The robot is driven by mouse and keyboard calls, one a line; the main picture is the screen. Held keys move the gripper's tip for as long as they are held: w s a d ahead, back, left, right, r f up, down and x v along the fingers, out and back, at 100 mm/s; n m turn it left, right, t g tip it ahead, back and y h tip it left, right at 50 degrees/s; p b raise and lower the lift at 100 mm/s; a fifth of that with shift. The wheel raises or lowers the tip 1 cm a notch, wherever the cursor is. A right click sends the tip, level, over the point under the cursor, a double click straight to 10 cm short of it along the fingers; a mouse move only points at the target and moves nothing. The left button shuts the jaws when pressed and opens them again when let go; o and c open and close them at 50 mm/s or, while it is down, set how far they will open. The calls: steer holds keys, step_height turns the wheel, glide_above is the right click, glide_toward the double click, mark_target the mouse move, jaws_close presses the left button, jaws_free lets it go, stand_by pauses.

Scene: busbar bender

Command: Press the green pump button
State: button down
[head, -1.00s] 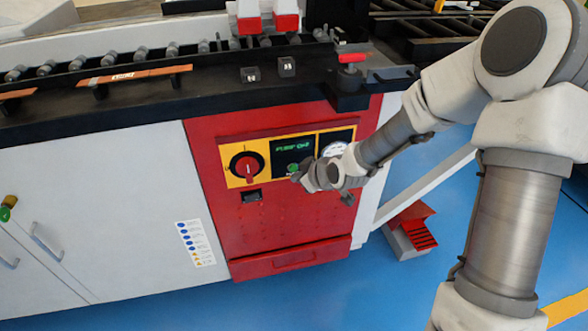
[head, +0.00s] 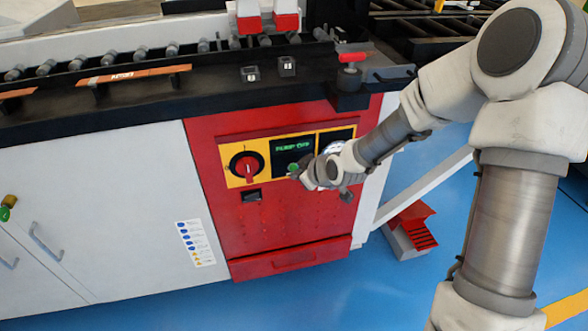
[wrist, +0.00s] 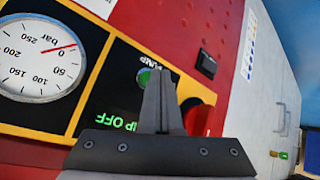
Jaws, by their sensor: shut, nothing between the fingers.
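The green pump button (head: 292,168) sits on the black panel below a display (head: 293,147) that reads PUMP OFF in green. In the wrist view the green button (wrist: 144,75) shows just beyond the fingertips, partly covered by them. The display (wrist: 118,123) is partly hidden by my gripper and shows "P OFF". My gripper (wrist: 158,74) is shut with nothing held, its tips at or very close to the button; I cannot tell whether they touch. In the head view my gripper (head: 298,175) points left across the panel.
A red rotary switch (head: 247,168) on a yellow plate is left of the button. A pressure gauge (wrist: 42,58), its needle near 0, is on the other side. A black socket (head: 251,195) sits below the rotary switch. Blue floor (head: 320,300) lies in front.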

steer(key=shift+w+a, duration=0.15)
steer(key=shift+w, duration=0.3)
stand_by(0.7)
stand_by(0.4)
steer(key=shift+s+d, duration=0.25)
steer(key=shift+s, duration=0.6)
steer(key=s, duration=0.2)
steer(key=s+d, duration=0.1)
steer(key=s, duration=0.1)
steer(key=shift+s+d, duration=0.2)
steer(key=shift+s, duration=0.2)
steer(key=shift+r, duration=0.1)
